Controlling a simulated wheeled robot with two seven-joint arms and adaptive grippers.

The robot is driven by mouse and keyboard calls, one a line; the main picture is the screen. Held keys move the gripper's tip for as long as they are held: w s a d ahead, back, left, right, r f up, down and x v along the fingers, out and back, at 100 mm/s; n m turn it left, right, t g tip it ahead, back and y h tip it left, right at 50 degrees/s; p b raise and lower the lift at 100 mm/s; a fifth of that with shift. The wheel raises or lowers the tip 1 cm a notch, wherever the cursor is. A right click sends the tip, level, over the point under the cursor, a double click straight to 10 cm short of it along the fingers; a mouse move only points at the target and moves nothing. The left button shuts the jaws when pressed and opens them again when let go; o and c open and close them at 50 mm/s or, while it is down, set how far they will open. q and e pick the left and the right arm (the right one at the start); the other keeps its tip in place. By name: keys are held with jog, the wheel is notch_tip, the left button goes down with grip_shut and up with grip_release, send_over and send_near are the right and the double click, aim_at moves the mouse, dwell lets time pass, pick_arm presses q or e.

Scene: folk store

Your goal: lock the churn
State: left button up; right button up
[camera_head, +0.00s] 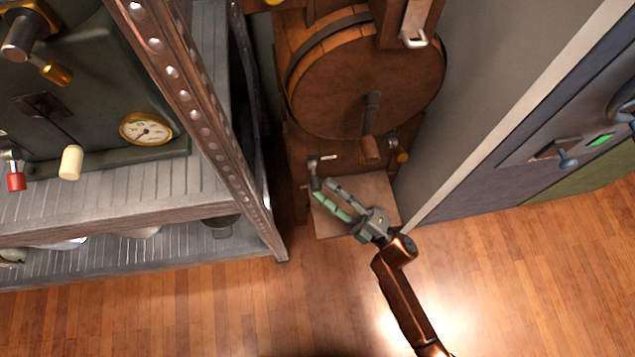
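The churn (365,80) is a round wooden barrel on its side in a wooden stand at the top middle. A crank with a wooden grip (371,149) hangs down from the middle of its face. Below the barrel, a small metal lever (313,168) sits at the left of the stand, and a brass-tipped knob (401,157) at the right. My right gripper (324,187) reaches up and left over the stand's base board, its fingers apart, with the tips by the lower end of the lever. I cannot tell whether they touch it. My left gripper is not in view.
A metal shelf rack (200,112) with a dark green machine (90,110) stands close on the left. A grey wall (490,80) and a blue-grey panel (545,130) bound the right side. The wooden floor (200,310) in front is clear.

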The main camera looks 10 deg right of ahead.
jog(key=s+d, duration=0.8)
jog(key=d, duration=0.1)
jog(key=shift+s, duration=0.4)
jog(key=shift+d+f, duration=0.1)
jog(key=shift+c, duration=0.2)
